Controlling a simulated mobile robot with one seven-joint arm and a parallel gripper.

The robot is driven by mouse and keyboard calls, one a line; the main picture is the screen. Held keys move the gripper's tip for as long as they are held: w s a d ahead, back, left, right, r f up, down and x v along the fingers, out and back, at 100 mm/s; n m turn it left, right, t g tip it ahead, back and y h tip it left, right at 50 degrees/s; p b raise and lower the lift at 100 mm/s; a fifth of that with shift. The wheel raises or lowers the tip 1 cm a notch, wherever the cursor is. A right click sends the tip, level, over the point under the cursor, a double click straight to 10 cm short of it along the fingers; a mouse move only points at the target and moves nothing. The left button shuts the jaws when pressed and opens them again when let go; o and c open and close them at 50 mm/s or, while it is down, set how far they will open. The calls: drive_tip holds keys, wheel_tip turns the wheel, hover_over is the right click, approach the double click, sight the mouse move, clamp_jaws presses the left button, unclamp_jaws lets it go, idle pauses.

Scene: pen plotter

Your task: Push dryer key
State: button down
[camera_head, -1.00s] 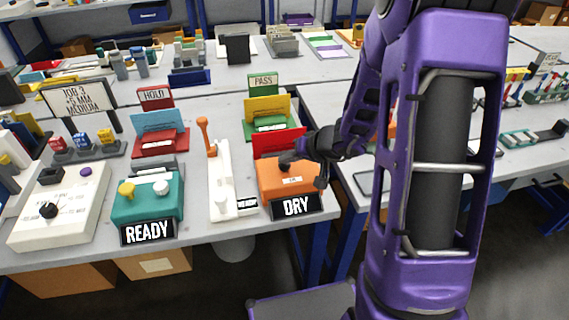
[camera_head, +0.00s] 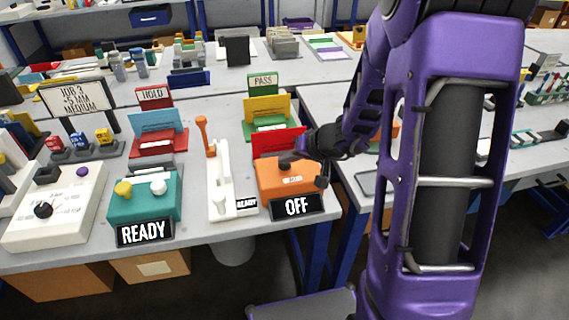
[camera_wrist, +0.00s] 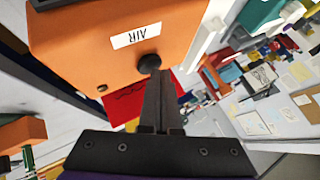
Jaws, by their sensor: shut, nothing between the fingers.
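The orange dryer box (camera_head: 283,177) stands near the front edge of the bench, and its front display (camera_head: 297,207) reads OFF. In the wrist view the orange box (camera_wrist: 85,50) fills the upper left, with a white AIR label (camera_wrist: 136,35) and a round black key (camera_wrist: 148,61) beside it. My gripper (camera_wrist: 155,76) is shut and empty, its fingertips at the black key, touching it or very close. In the head view my gripper (camera_head: 290,162) is over the top of the orange box, and it hides the key there.
Left of the dryer stand a white lever unit (camera_head: 219,185) with an orange handle and a teal box (camera_head: 145,200) whose display reads READY. Red card holders (camera_head: 278,142) stand right behind the dryer. A gap separates this bench from the right one.

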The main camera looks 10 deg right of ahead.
sight(287, 167)
drive_tip(key=shift+r, duration=0.1)
drive_tip(key=shift+r+p, duration=1.25)
drive_tip(key=shift+r, duration=1.75)
